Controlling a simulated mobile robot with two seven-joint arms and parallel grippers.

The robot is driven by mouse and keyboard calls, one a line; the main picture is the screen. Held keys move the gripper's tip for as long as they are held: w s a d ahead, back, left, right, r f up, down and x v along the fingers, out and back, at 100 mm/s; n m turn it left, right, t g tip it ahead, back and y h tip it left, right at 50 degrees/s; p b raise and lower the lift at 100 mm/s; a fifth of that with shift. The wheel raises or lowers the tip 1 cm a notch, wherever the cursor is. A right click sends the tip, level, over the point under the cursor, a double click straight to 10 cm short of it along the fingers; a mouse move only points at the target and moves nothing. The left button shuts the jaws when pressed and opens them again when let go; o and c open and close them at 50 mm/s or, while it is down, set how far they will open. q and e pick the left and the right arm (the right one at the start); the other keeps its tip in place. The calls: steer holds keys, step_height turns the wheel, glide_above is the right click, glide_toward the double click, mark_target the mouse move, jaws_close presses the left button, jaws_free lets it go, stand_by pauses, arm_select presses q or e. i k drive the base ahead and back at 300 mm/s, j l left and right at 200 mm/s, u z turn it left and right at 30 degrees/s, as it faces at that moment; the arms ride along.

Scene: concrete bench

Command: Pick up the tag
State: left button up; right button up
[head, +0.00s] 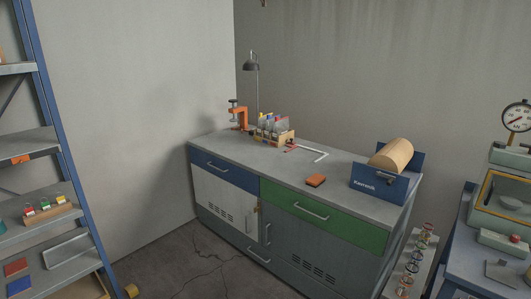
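I cannot tell for sure which thing is the tag. A small flat red piece (290,149) lies on the concrete bench top (232,143), beside the wooden rack, and may be it. A small orange-brown block (315,180) lies near the front edge of the bench, above the green drawer. A small orange piece (20,160) also shows on the edge of the left shelf. Neither of my grippers is in the head view.
Shelving is at left; a gauge machine (507,200) is at right. Floor before the bench looks clear except for cracks or cables.

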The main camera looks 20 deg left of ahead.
mark_target(45, 205)
steer(key=i+j+u, duration=0.1)
steer(key=u, duration=0.3)
steer(key=i+u, duration=0.45)
steer(key=i+l+u, duration=0.1)
steer(key=u, duration=0.3)
steer(key=i+j+u, duration=0.1)
steer(key=i+u, duration=0.9)
steer(key=i+j+u, duration=0.25)
steer(key=i, duration=0.2)
steer(key=i+u, duration=0.25)
steer(key=i, duration=0.25)
